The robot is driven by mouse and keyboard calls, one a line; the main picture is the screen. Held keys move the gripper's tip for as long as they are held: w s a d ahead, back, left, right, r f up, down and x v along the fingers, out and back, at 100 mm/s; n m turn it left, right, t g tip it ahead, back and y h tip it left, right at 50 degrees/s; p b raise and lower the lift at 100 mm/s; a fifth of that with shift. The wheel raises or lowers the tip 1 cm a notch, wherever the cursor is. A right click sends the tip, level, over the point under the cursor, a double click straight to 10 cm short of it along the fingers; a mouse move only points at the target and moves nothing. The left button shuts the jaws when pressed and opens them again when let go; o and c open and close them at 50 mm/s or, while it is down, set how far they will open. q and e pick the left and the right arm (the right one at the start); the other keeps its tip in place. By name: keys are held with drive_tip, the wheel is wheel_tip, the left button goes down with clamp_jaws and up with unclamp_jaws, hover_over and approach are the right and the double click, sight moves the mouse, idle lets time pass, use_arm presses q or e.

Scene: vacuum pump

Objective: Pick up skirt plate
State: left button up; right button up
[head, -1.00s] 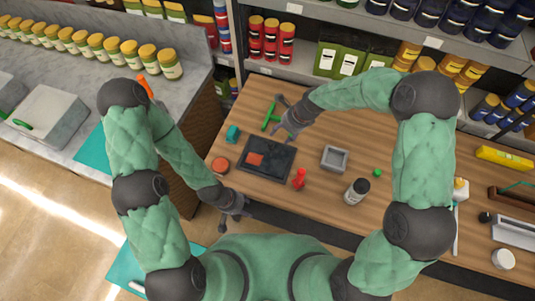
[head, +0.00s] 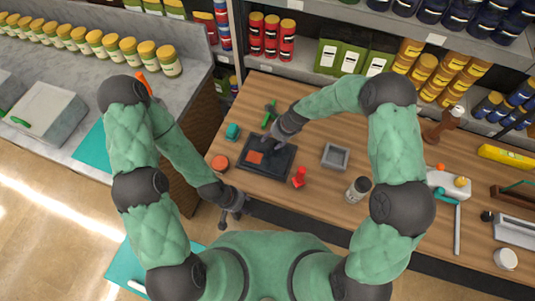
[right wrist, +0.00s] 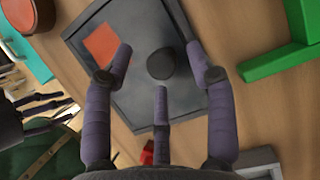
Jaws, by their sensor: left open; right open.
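A dark flat tray (head: 262,170) lies on the wooden table; it also shows in the right wrist view (right wrist: 120,20). On it are an orange square piece (right wrist: 102,43) and a short dark round piece (right wrist: 161,64). No label marks the skirt plate; the dark round piece may be it. My right gripper (head: 272,127) is over the tray's far side. In the right wrist view its three fingers (right wrist: 160,65) are spread, open and empty, around the dark piece's outline; contact cannot be told. My left gripper (head: 236,213) is open and empty at the table's near left edge.
A green part (right wrist: 285,58) lies beside the tray. Near it are a teal block (head: 232,131), an orange-brown disc (head: 220,162), a red part (head: 299,177), a grey square dish (head: 335,156) and a bottle (head: 358,189). Shelves with jars stand behind the table.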

drive_tip(key=shift+x, duration=1.05)
clamp_jaws()
